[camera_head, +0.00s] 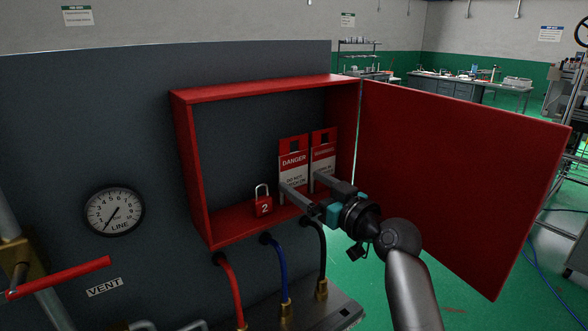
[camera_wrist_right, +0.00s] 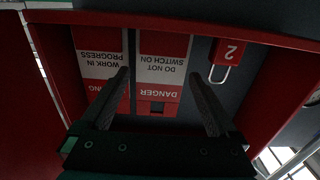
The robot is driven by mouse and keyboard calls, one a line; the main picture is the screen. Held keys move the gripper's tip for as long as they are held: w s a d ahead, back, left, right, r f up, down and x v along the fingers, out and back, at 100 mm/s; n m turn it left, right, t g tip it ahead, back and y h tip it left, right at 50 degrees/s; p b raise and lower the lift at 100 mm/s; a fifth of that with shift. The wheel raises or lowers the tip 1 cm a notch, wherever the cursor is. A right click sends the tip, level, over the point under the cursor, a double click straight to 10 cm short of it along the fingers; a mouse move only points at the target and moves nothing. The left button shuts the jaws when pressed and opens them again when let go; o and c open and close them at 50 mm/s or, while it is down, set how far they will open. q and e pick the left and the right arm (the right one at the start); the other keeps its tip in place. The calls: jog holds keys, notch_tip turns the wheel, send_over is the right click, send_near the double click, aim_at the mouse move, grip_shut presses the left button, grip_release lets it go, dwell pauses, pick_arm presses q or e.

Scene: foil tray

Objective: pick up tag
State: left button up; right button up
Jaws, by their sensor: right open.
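A red and white tag (camera_head: 292,163) reading "DANGER, DO NOT SWITCH ON" stands inside the open red box, with a dark hole near its top. A second tag (camera_head: 323,148), reading "WORK IN PROGRESS" in the right wrist view (camera_wrist_right: 100,66), stands just right of it. My right gripper (camera_head: 301,182) is open, its fingers pointing into the box. In the right wrist view the "DO NOT SWITCH ON" tag (camera_wrist_right: 163,62) shows upside down between the two fingertips (camera_wrist_right: 158,74). I cannot tell whether a finger touches a tag. My left gripper is not in view.
A red padlock (camera_head: 263,206) marked 2 stands left of the tags in the red box (camera_head: 190,165). The box door (camera_head: 460,170) is swung open to the right. Red, blue and black hoses (camera_head: 280,270) hang below. A gauge (camera_head: 113,210) and red lever (camera_head: 60,278) are at left.

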aim_at(294, 177)
jog(key=shift+w+a+r+p, duration=0.25)
jog(key=shift+w+a+p, duration=0.15)
jog(key=shift+w+a, duration=0.4)
jog(key=shift+w+a+r, duration=0.2)
jog(key=shift+r, duration=0.1)
jog(key=shift+w+a+f, duration=0.4)
jog(key=shift+w, duration=0.3)
jog(key=shift+c, duration=0.5)
jog(key=shift+s+d, duration=0.1)
jog(key=shift+s, duration=0.05)
jog(key=shift+c, duration=0.7)
jog(key=c, duration=0.3)
jog(key=shift+f, duration=0.1)
jog(key=c, duration=0.5)
